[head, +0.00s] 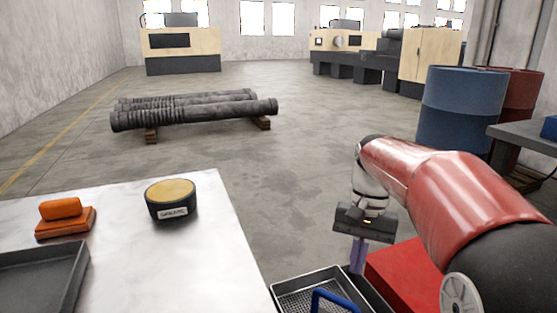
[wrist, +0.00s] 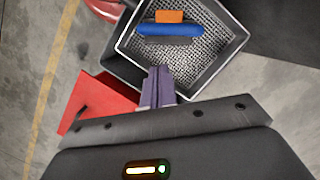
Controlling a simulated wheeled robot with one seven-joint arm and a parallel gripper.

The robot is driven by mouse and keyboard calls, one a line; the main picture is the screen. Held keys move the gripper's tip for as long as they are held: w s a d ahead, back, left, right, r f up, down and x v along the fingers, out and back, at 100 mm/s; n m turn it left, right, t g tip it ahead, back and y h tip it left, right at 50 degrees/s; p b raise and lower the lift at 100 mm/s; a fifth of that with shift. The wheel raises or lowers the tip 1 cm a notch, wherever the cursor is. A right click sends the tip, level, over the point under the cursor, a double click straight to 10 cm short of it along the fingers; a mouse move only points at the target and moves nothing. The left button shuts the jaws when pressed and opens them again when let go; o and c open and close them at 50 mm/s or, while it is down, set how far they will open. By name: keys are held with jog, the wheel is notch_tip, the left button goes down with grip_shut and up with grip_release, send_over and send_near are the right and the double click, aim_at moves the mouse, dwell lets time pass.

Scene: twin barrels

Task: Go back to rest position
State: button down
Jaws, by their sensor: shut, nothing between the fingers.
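My gripper (head: 357,255) hangs from my red arm at the right of the head view, pointing down and apart from the white table. In the wrist view its purple fingers (wrist: 159,88) are together with nothing between them. Below it is a dark metal tray with a mesh floor (wrist: 228,72). A blue item (wrist: 170,29) and an orange item (wrist: 169,16) show over the tray. In the head view the tray (head: 290,290) is cut off by the bottom edge, with a blue handle-like piece (head: 335,298) in it.
A white table (head: 215,240) at the left bears an orange block-like item (head: 62,213), a round black and yellow container (head: 171,200) and a grey tray (head: 70,275). A red surface (head: 405,270) lies beside my gripper. Blue (head: 460,105) and red (head: 525,92) barrels stand at the right.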

jog(key=s+a+f+n+t+h, duration=0.1)
jog(key=s+a+f+n+t, duration=0.1)
jog(key=s+t, duration=0.6)
jog(key=s+f+n, duration=0.1)
jog(key=s+n, duration=0.1)
jog(key=s, duration=0.4)
jog(key=shift+s+f+n, duration=0.15)
jog(key=shift+s+n, duration=0.05)
jog(key=shift+n, duration=0.1)
